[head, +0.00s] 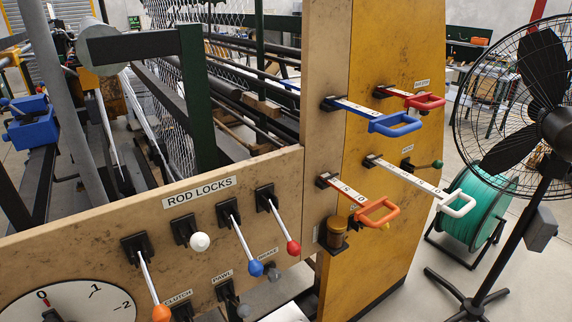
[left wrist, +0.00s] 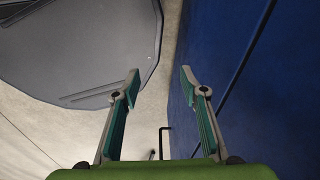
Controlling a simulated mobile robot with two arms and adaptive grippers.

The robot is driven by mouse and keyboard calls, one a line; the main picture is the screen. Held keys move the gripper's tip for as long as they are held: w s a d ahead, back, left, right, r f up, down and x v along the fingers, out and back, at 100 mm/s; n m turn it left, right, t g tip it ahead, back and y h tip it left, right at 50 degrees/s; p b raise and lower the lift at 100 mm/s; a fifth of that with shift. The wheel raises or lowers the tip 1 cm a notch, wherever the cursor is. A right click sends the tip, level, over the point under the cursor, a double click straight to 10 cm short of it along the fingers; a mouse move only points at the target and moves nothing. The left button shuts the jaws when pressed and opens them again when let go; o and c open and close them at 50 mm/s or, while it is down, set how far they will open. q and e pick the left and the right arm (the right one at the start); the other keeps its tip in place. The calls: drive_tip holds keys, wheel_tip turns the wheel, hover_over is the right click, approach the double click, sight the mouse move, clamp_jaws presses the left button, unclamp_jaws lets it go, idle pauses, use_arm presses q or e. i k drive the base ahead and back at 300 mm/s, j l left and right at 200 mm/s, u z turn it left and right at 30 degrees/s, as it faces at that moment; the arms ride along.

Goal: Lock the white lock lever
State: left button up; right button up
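Under the ROD LOCKS label (head: 199,192) in the head view, the white lock lever (head: 200,242) sits on a black mount in the wooden panel. Its white knob points out toward the camera, and its shaft looks short. The orange (head: 160,312), blue (head: 256,268) and red (head: 293,248) lock levers beside it angle downward with their shafts showing. My left gripper (left wrist: 160,74) shows only in the left wrist view, open and empty over the floor, away from the levers. My right gripper is in neither view.
Pull handles in red (head: 425,101), blue (head: 395,124), white (head: 457,203) and orange (head: 378,212) stick out from the panel at right. A dial (head: 68,304) is at lower left. A black fan (head: 550,130) and a green reel (head: 475,208) stand at right.

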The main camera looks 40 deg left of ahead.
sight(199, 241)
drive_tip(key=u, duration=1.7)
